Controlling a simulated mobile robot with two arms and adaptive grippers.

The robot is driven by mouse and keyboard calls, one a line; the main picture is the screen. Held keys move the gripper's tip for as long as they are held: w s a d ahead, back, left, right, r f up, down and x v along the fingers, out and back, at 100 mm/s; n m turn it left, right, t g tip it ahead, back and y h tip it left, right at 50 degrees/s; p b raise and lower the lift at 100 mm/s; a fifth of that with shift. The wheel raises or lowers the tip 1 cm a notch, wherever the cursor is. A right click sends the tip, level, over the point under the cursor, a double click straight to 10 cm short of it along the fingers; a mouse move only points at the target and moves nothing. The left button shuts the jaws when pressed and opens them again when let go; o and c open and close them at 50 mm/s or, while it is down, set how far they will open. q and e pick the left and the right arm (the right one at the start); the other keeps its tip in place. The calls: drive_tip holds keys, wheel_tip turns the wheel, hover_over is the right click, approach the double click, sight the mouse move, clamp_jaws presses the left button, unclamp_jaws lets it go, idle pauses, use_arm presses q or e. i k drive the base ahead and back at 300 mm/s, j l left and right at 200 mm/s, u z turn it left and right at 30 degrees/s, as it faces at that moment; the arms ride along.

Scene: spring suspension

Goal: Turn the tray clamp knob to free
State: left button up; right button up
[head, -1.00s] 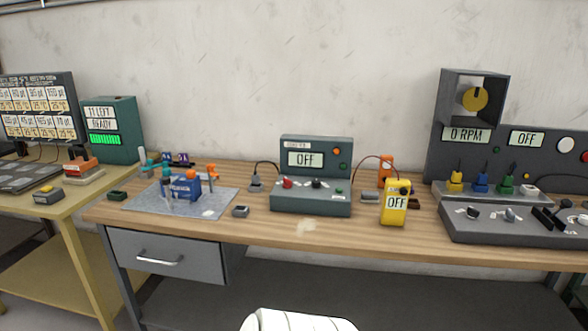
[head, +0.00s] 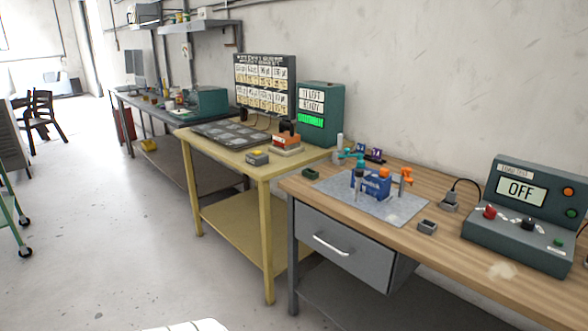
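A dark tray (head: 231,136) with several shallow recesses lies on the yellow table (head: 262,170). An orange and white device with a black knob-like top (head: 287,138) stands at the tray's right end; I cannot tell whether this is the tray clamp knob. Neither of my grippers is in view. A white part at the bottom edge seems to be mine.
A green box with displays (head: 320,115) and a label board (head: 265,85) stand behind the tray. The wooden bench (head: 445,240) on the right carries a blue vise (head: 370,184) on a grey mat and a control box reading OFF (head: 525,205). The floor (head: 110,220) at left is open, with a green cart (head: 12,215) at its edge.

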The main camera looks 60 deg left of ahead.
sight(359, 174)
drive_tip(key=u, duration=1.5)
